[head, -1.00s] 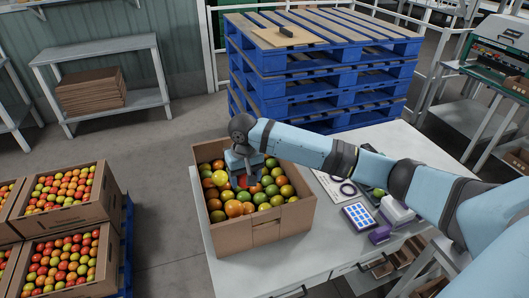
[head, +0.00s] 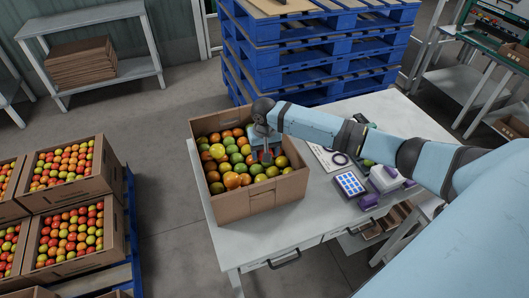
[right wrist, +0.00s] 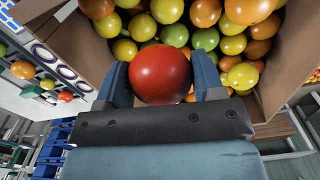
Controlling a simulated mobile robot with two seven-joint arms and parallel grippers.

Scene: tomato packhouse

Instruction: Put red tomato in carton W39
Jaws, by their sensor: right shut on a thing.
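A red tomato (right wrist: 160,75) is between the two fingers of my right gripper (right wrist: 160,82) in the right wrist view. In the head view my right gripper (head: 264,153) is over the right part of an open cardboard carton (head: 262,198) on the table, shut on the red tomato, which is mostly hidden there. The carton is full of green, yellow and orange tomatoes, which also show close behind the held one in the right wrist view. No label W39 is readable on any carton. My left gripper is not in view.
Cartons of red and yellow tomatoes (head: 111,241) stand on a pallet at the left. The table (head: 330,217) holds a ring chart (head: 328,157), a blue-dotted pad (head: 350,184) and a white device (head: 385,178). Blue pallets (head: 285,60) are stacked behind it.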

